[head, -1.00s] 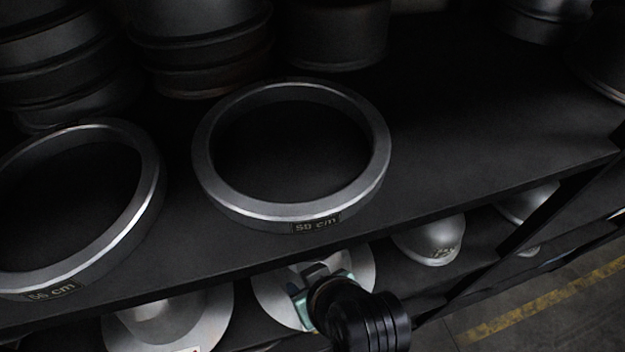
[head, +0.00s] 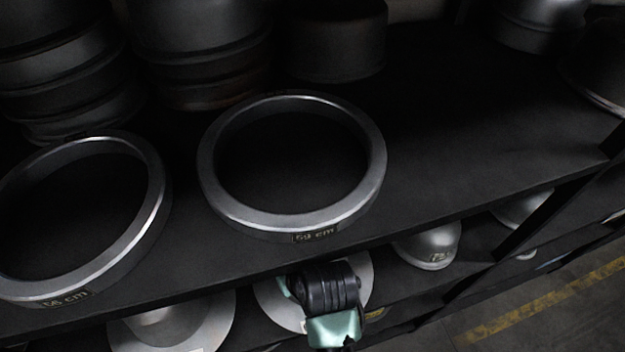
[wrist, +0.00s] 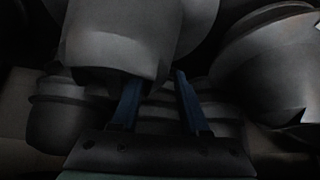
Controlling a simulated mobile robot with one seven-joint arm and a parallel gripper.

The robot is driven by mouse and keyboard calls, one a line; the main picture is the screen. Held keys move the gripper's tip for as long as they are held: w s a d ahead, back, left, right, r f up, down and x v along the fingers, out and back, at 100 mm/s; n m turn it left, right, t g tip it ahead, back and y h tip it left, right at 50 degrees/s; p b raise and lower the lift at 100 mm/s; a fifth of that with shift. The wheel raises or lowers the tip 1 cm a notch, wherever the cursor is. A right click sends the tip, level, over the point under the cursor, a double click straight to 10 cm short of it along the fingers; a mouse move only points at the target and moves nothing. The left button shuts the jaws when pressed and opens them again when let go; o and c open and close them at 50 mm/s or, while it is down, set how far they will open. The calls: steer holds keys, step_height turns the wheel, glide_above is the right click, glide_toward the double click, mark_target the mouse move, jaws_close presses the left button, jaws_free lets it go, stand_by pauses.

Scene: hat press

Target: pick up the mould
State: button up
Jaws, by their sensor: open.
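Several grey metal moulds stand on the lower shelf; which one the task means cannot be told. In the head view, a wide-brimmed mould (head: 275,303) lies partly behind my arm. A second brimmed mould (head: 190,325) is to its left and a rounded mould (head: 432,246) to its right. In the wrist view, my gripper (wrist: 157,80) is open with two blue fingers. A large grey mould (wrist: 115,45) is just beyond the fingertips, and nothing is visibly held. Whether the fingers touch it cannot be told. In the head view my arm hides the fingers.
On the dark upper shelf (head: 440,165) lie two metal rings, the left ring (head: 150,225) and the middle ring (head: 290,220). Dark stacked forms (head: 200,45) stand behind them. The upper shelf overhangs the lower moulds.

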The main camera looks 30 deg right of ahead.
steer(key=shift+c, duration=0.3)
jaws_close()
stand_by(1.0)
steer(key=shift+w+r, duration=0.15)
steer(key=shift+r, duration=0.1)
